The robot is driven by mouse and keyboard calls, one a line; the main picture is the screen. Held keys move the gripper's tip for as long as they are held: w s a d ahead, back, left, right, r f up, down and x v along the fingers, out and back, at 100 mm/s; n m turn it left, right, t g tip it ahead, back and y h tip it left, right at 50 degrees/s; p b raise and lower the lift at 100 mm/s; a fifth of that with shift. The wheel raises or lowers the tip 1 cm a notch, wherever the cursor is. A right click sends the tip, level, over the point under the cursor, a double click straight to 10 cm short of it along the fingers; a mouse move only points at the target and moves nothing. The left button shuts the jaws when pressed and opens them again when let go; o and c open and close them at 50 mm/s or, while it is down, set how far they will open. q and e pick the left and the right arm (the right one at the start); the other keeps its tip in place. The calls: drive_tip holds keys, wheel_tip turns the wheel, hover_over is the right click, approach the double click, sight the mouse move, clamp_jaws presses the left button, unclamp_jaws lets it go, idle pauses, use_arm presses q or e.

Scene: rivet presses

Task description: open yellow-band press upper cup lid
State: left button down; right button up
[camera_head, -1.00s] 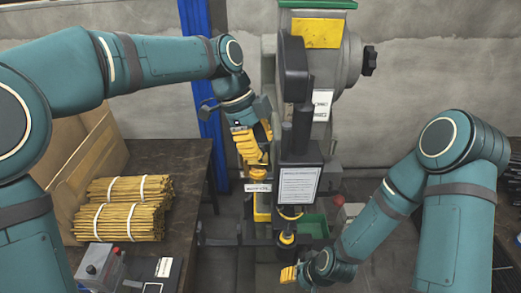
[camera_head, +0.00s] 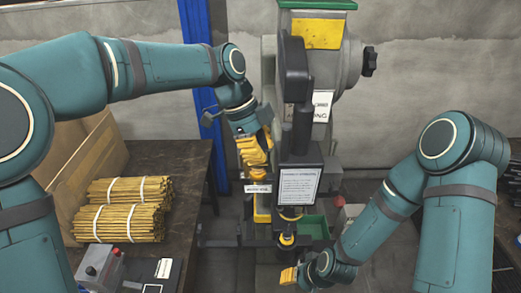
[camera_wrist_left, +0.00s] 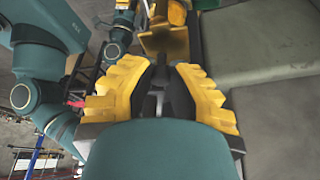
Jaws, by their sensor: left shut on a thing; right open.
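The press (camera_head: 296,75) with a yellow plate stands in the middle of the head view. My left gripper (camera_head: 255,170) is at its left side, pointing down, above a yellow cup-like part (camera_head: 262,208). In the left wrist view, my left gripper (camera_wrist_left: 157,75) has its yellow fingers around a narrow dark piece (camera_wrist_left: 158,82), shut on it. I cannot tell whether this is the lid or its tab; the fingers hide most of it. A yellow part (camera_wrist_left: 165,40) lies just beyond. My right gripper (camera_head: 288,276) is open, low and right of the left one, near the press's lower front.
A dark table (camera_head: 190,175) at the left bears bundled yellow rods (camera_head: 125,207) and a grey control box (camera_head: 98,265). A green tray (camera_head: 314,227) lies at the press's foot. A blue post (camera_head: 205,100) stands behind my left arm.

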use_arm(q)
drive_tip(key=n, duration=0.2)
drive_tip(key=w+n+t+b, duration=0.1)
drive_tip(key=n, duration=0.1)
drive_tip(key=shift+f+t, duration=0.1)
drive_tip(key=shift+t, duration=0.2)
drive_tip(key=n, duration=0.2)
drive_tip(key=w+n+t+b, duration=0.1)
drive_tip(key=n, duration=0.1)
drive_tip(key=n+t, duration=0.1)
drive_tip(key=shift+w+a+n, duration=0.25)
drive_tip(key=shift+a+n, duration=0.1)
drive_tip(key=shift+n, duration=0.05)
drive_tip(key=shift+w+a+n+t+y+b, duration=0.2)
drive_tip(key=shift+a+n+t+y+b, duration=0.2)
drive_tip(key=shift+n, duration=1.05)
drive_tip(key=shift+w+a+n+t+y+b, duration=0.25)
drive_tip(key=shift+a+n+t+y, duration=0.25)
drive_tip(key=shift+n, duration=0.9)
drive_tip(key=shift+w+a+n+t+y+b, duration=0.25)
drive_tip(key=shift+n+y, duration=0.25)
drive_tip(key=shift+n, duration=0.95)
drive_tip(key=c, duration=1.2)
unclamp_jaws()
drive_tip(key=v, duration=1.2)
